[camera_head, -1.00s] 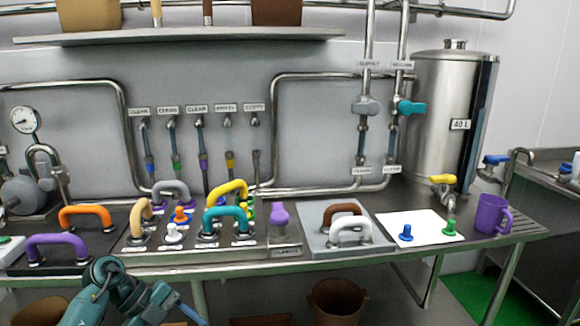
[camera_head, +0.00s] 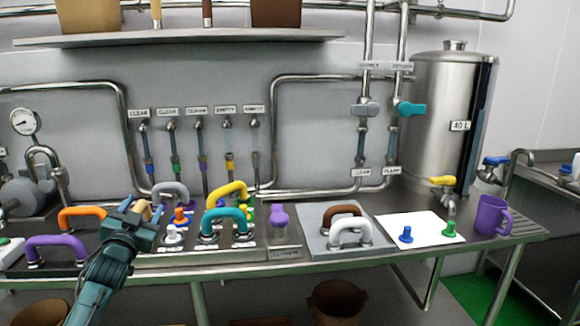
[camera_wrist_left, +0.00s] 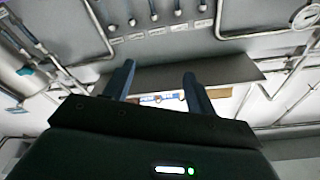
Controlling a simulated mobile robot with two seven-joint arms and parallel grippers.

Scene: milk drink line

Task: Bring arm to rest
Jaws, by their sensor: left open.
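My left arm comes in from the bottom left of the head view. Its gripper (camera_head: 137,208) is raised in front of the left end of the row of handles, over the bench's front part. In the left wrist view the two fingers (camera_wrist_left: 158,85) stand apart with nothing between them, so it is open and empty. That view looks past the fingers at the wall pipes and the shelf (camera_wrist_left: 190,75). The gripper hides part of the tan handle in the head view. My right gripper is not in view.
Near the gripper are a purple handle (camera_head: 57,241), an orange handle (camera_head: 82,212) and a teal handle (camera_head: 226,214). Farther right are a white handle (camera_head: 350,227), a white mat (camera_head: 425,224), a purple mug (camera_head: 491,215) and a steel tank (camera_head: 440,120). The space before the bench's right half is clear.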

